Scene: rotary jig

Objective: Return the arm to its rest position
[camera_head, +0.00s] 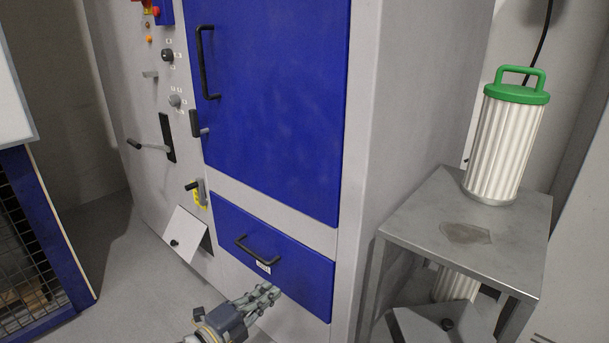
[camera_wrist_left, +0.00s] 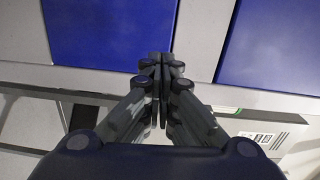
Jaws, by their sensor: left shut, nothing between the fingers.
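My left gripper (camera_head: 268,294) is low in the head view, in front of the lower part of the grey cabinet, just below the blue drawer's black handle. The left wrist view shows its fingers (camera_wrist_left: 160,62) closed together with nothing between them. Blue panels and grey frame of the cabinet lie beyond the fingers there. I cannot tell whether the gripper touches the cabinet. My right gripper is in neither view.
The grey cabinet has a closed blue door (camera_head: 275,95) and a closed blue drawer (camera_head: 300,268). A white flap (camera_head: 185,230) sticks out beside the drawer. A metal stand (camera_head: 410,222) at right carries a white pleated filter (camera_head: 503,150) with a green handled cap. Floor (camera_head: 135,275) at left is clear.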

